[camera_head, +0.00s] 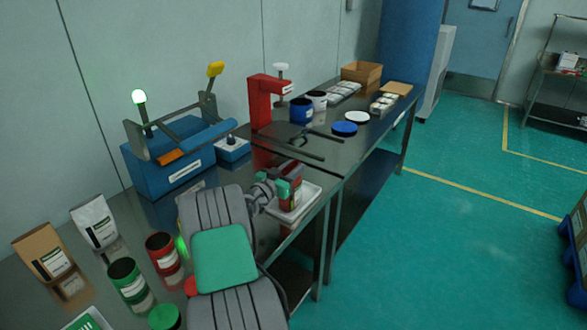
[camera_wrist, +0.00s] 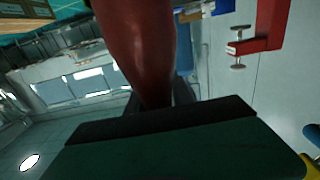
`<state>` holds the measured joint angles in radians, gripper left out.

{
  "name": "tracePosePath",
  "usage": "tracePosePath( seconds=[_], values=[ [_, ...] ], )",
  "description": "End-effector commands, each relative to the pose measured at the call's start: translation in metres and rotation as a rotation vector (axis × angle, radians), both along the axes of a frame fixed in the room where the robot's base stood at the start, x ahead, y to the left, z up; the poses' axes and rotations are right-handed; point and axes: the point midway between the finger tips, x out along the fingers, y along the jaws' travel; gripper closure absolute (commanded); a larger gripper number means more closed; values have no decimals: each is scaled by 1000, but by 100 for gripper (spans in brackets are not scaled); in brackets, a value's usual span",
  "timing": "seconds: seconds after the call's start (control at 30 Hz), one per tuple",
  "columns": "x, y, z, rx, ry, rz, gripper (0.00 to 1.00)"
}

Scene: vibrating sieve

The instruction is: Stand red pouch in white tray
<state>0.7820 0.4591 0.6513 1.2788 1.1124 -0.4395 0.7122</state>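The red pouch (camera_head: 292,190) is upright at my gripper (camera_head: 280,187), over or in the white tray (camera_head: 311,200) near the front edge of the bench. My gripper's teal fingers are shut on the pouch; one finger hides part of it. In the wrist view the pouch (camera_wrist: 138,45) fills the upper middle as a dark red shape against the gripper's dark pad (camera_wrist: 150,120). The head view does not show clearly whether the pouch's bottom touches the tray floor.
A blue machine (camera_head: 165,165) and a red press (camera_head: 262,105) stand behind. Brown (camera_head: 42,252) and white (camera_head: 95,222) pouches, a red can (camera_head: 163,252) and a green can (camera_head: 128,282) stand at the left. Open floor lies right.

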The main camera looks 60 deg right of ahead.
Motion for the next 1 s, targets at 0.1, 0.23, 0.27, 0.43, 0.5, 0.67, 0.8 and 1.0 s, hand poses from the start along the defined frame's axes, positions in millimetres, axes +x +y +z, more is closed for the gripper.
tracePosePath(
  seconds=[0.1, 0.23, 0.27, 0.43, 0.5, 0.67, 0.8, 1.0],
  values=[
    [0, 0, 2, 0, 0, 0, 73],
    [4, 12, 1, 1, -1, 4, 73],
    [5, 19, 1, 1, 0, 3, 73],
    [12, 64, 0, 0, 1, 6, 73],
    [15, 81, 1, 0, 0, 6, 73],
    [19, 110, 2, 0, 0, 3, 73],
    [19, 119, 3, 0, -1, 1, 73],
    [65, 168, -8, 268, -18, 119, 73]
  ],
)
